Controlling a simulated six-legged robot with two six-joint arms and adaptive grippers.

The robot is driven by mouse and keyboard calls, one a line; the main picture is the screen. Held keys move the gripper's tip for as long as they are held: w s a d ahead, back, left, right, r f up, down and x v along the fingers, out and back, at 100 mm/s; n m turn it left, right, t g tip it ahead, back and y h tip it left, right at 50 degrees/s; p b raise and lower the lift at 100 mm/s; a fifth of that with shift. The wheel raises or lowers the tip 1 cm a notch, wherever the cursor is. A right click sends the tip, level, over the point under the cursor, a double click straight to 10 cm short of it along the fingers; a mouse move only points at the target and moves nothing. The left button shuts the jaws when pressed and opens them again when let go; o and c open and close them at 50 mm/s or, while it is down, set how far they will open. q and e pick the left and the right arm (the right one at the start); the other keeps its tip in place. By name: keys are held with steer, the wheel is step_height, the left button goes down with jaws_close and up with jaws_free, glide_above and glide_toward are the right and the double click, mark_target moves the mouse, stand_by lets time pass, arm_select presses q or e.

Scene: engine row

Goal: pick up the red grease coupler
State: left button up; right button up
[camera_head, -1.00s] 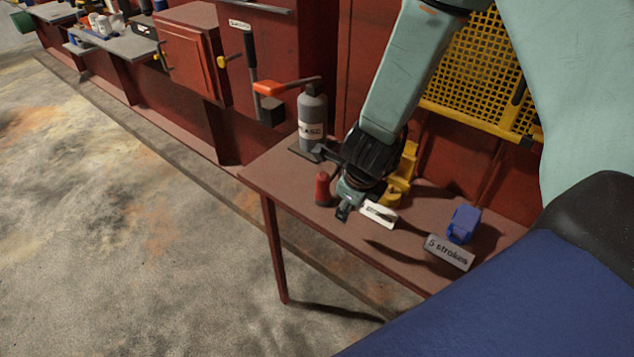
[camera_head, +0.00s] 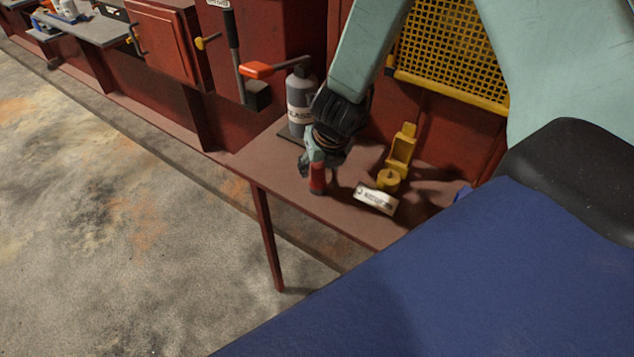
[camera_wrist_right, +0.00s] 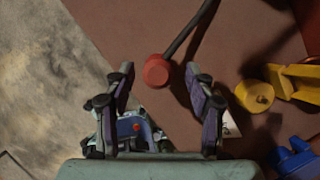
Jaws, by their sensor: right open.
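The red grease coupler (camera_head: 317,179) stands upright on the red-brown table near its front edge. In the right wrist view its round red top (camera_wrist_right: 156,71) lies between the two fingertips, with space on either side. A dark strip runs from it to the upper right; I cannot tell whether it is a shadow. My right gripper (camera_head: 312,163) is open, pointing down at the coupler and hiding its upper part in the head view. The fingers also show in the right wrist view (camera_wrist_right: 158,75). I cannot tell whether they touch it. My left gripper is not in view.
A grey bottle (camera_head: 299,100) stands behind the gripper. A white label (camera_head: 376,198), a yellow cylinder (camera_head: 388,180) and a yellow bracket (camera_head: 402,152) are to the right. A red-handled lever (camera_head: 257,70) sticks out at left. A blue object (camera_wrist_right: 296,158) shows lower right.

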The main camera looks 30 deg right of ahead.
steer(key=shift+x, duration=0.9)
steer(key=shift+w+a+f, duration=0.1)
steer(key=shift+f, duration=0.25)
steer(key=shift+a, duration=0.15)
steer(key=shift+d, duration=0.25)
steer(key=c, duration=0.3)
steer(key=shift+a, duration=0.15)
steer(key=c, duration=0.5)
jaws_close()
